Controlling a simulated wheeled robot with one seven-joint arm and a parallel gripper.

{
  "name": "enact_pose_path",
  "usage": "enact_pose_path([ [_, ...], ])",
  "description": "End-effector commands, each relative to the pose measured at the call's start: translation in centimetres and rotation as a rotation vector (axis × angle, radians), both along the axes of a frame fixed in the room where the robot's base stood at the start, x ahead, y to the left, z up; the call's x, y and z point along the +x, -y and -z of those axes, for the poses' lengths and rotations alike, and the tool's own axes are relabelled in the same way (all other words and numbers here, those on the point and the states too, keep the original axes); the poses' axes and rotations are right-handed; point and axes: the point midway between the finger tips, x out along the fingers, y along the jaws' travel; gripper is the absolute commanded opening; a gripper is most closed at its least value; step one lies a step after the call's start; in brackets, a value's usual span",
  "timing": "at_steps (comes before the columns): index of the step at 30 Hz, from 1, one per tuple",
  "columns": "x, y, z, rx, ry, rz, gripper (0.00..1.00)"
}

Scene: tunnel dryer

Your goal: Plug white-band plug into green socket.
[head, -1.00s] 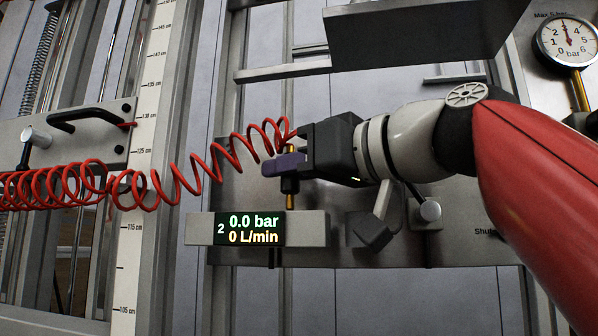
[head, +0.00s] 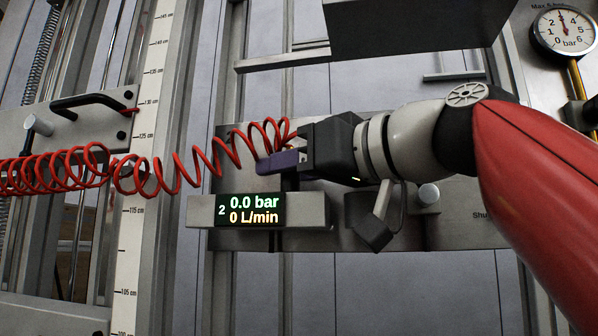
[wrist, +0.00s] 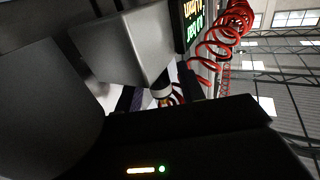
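My gripper (head: 284,161), with purple fingers, is just above and behind the grey display block (head: 306,208) in the head view. In the wrist view a small plug with a whitish band and a brass glint (wrist: 162,96) sits between my purple fingers (wrist: 158,99), which look shut on it. The plug's lower end is hidden behind the block in the head view. The red coiled hose (head: 205,165) runs to the gripper from the left. I see no green socket in either view; whether the plug touches one cannot be told.
The block's display (head: 250,209) reads 0.0 bar and 0 L/min. A dark lever (head: 372,222) hangs right of the block. A grey box (head: 420,22) overhangs the arm. A pressure gauge (head: 564,31) is at upper right, and a vertical scale (head: 140,180) at left.

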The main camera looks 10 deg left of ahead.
Motion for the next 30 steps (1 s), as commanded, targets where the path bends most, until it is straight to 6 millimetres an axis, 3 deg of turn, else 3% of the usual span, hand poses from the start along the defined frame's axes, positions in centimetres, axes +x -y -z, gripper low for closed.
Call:
enact_pose_path([
  [11,-0.2,0.3,0.0,0.000,0.000,0.001,0.46],
  [24,-3.6,5.9,0.0,0.000,0.000,0.002,0.46],
  [30,-4.1,6.7,0.0,0.001,-0.001,0.000,0.46],
])
